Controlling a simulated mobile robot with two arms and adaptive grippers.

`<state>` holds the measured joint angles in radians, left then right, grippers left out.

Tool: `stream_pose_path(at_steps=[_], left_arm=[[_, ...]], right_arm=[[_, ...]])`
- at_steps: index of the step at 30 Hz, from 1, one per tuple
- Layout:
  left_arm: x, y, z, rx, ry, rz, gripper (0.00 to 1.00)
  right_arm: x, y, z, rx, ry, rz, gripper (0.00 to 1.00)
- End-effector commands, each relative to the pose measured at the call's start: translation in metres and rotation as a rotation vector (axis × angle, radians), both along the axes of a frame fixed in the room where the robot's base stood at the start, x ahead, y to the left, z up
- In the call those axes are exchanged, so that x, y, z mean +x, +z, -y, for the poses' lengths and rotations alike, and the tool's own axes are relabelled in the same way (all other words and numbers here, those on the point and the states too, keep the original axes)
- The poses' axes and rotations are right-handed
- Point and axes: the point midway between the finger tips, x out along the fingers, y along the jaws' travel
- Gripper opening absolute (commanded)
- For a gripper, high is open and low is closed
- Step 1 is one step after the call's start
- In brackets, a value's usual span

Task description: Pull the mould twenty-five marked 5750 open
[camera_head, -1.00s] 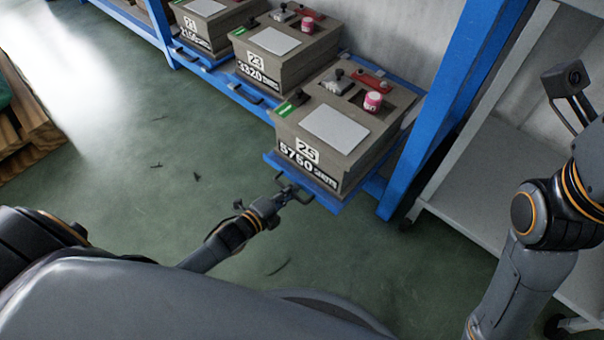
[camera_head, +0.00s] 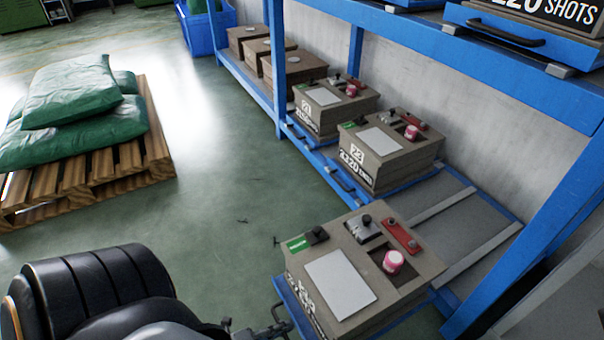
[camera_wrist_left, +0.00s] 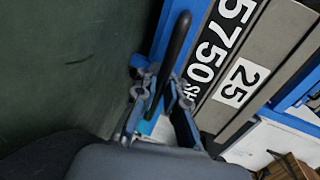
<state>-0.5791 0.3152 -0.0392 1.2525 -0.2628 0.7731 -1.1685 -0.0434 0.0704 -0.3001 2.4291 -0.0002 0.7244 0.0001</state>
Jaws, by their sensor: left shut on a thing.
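Mould 25 (camera_head: 352,270) is a grey-brown block with a white plate, a green label, a grey clamp, a red part and a pink-capped pot on top. It sits on a blue pull-out tray (camera_head: 292,302), drawn out in front of the rack. In the left wrist view its front (camera_wrist_left: 226,70) reads 5750 and 25. My left gripper (camera_wrist_left: 162,88) is shut on the tray's black bar handle (camera_wrist_left: 178,42). In the head view the left gripper (camera_head: 272,331) shows at the bottom edge, partly cut off. My right gripper is out of view.
The blue rack (camera_head: 277,60) holds mould 23 (camera_head: 390,150), mould 21 (camera_head: 330,105) and more brown blocks. Bare grey rails (camera_head: 470,252) show behind mould 25. A pallet (camera_head: 100,170) with green sacks (camera_head: 75,100) stands left. Green floor (camera_head: 215,225) lies clear between.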

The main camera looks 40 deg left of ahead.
Motion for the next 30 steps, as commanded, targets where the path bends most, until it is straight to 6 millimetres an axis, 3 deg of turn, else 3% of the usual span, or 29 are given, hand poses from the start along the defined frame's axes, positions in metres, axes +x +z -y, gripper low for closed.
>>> stream_pose_path(at_steps=[7,20,21,23,30], left_arm=[[-0.019,0.001,-0.007,-0.001,0.000,0.004,0.00],[-0.022,0.002,-0.008,-0.002,0.000,0.007,0.00],[-0.022,0.002,-0.008,-0.002,0.000,0.007,0.10],[-0.022,0.002,-0.009,-0.002,0.000,0.006,0.19],[-0.022,0.001,-0.008,-0.001,0.000,0.004,0.19]], right_arm=[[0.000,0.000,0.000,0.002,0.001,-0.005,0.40],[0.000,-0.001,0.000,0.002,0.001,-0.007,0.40],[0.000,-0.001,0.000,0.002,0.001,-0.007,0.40],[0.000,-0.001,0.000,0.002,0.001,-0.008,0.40],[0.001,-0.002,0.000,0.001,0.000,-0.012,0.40]])
